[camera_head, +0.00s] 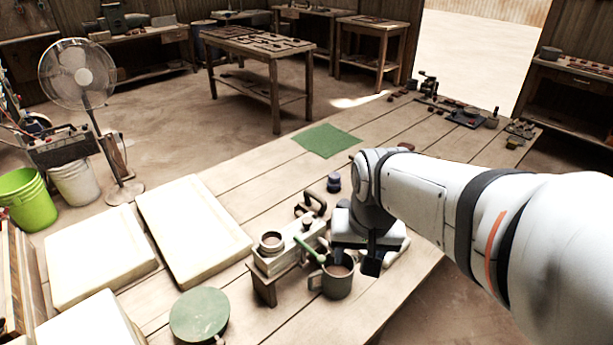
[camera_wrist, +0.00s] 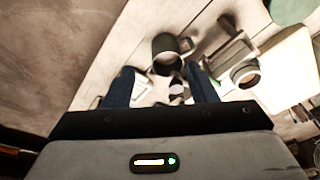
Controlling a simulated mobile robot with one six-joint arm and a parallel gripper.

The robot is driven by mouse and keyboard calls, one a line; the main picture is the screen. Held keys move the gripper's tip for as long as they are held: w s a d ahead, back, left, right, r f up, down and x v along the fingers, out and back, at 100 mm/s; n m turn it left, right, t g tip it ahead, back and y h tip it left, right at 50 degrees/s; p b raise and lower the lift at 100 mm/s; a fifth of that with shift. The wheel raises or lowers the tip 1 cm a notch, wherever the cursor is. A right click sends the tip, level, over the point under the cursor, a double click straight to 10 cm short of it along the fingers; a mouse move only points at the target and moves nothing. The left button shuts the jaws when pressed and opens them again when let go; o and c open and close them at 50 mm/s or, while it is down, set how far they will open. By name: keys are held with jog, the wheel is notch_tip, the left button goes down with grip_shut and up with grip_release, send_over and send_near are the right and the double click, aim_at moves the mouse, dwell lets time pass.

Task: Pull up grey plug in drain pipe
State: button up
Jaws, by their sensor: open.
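My gripper (camera_head: 354,262) is open and empty, pointing down above the table beside a dark grey mug (camera_head: 338,283). In the wrist view, my two dark fingers (camera_wrist: 160,72) are spread, and the mug (camera_wrist: 166,64) shows just beyond and between their tips. A pale block-shaped press body (camera_head: 283,262) with a round metal collar (camera_head: 270,241) stands left of the gripper. The collar also shows in the wrist view (camera_wrist: 245,74), right of my fingers. I cannot clearly make out the grey plug or the drain pipe. Small parts between the fingers in the wrist view are hard to identify.
A green-handled tool (camera_head: 307,249) leans at the mug. A dark-handled item (camera_head: 310,203) and a small dark jar (camera_head: 333,182) stand behind the press. A green disc (camera_head: 199,314) and pale slabs (camera_head: 194,230) lie left. The table (camera_head: 243,200) is clear near the green mat (camera_head: 327,140).

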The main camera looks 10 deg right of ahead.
jog(key=w+f+m, duration=0.1)
jog(key=w+m, duration=0.2)
jog(key=w, duration=0.1)
jog(key=w+f+m+g+p, duration=0.1)
jog(key=w+m, duration=0.3)
jog(key=w, duration=0.1)
jog(key=w+m+g, duration=0.1)
jog(key=w+m, duration=0.2)
jog(key=w, duration=0.2)
jog(key=shift+f+m, duration=0.4)
jog(key=shift+w+f+m, duration=0.2)
jog(key=shift+w+m, duration=0.1)
jog(key=shift+w+f, duration=0.1)
jog(key=shift+f, duration=0.2)
notch_tip(320, 180, down, 7)
jog(key=shift+f+p, duration=0.2)
jog(key=shift+p, duration=0.1)
jog(key=shift+c, duration=0.5)
grip_shut()
